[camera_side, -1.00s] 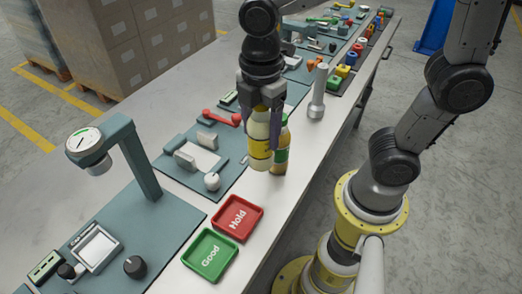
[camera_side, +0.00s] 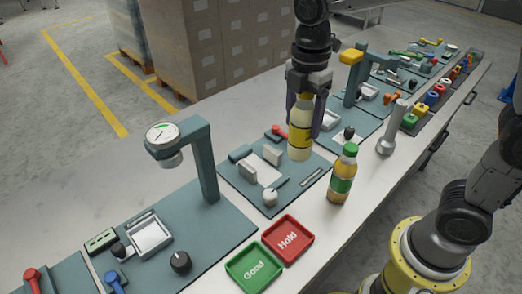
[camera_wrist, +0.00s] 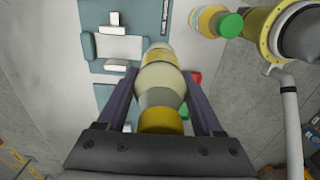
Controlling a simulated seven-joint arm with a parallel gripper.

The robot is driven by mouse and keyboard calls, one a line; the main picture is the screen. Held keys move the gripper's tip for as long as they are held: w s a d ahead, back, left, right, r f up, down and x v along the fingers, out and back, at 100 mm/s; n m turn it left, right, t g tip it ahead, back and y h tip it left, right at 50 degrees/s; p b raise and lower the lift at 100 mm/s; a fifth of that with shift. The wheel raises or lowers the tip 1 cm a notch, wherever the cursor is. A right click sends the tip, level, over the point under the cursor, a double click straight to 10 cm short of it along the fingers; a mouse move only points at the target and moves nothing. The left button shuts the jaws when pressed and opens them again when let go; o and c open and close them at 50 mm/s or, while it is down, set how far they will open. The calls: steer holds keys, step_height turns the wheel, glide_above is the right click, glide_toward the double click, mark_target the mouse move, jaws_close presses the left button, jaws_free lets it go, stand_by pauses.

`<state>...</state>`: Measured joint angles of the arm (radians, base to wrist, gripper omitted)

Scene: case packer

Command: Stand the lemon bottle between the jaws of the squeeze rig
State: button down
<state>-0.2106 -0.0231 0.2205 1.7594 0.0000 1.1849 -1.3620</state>
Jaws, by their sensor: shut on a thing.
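My gripper (camera_side: 304,118) is shut on the lemon bottle (camera_side: 300,138), a pale bottle with a yellow label. It hangs about upright near the right side of the squeeze rig's teal plate (camera_side: 232,185), seemingly above it. In the wrist view the bottle (camera_wrist: 160,80) lies between my two fingers, yellow cap towards me. In the wrist view the jaws (camera_wrist: 115,68) are left of the bottle.
A green-capped amber bottle (camera_side: 342,178) stands right of the rig. A grey cylindrical post (camera_side: 391,130) stands behind it. Red (camera_side: 287,240) and green (camera_side: 254,267) trays lie in front. A gauge stand (camera_side: 205,165) rises left of the rig. The rig has a white knob (camera_side: 270,197).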

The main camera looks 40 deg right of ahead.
steer(key=w+a+f, duration=0.2)
steer(key=w+f, duration=0.9)
steer(key=shift+a+f, duration=0.2)
steer(key=shift+f, duration=0.15)
steer(key=shift+s+f, duration=0.1)
steer(key=shift+c, duration=0.2)
jaws_free()
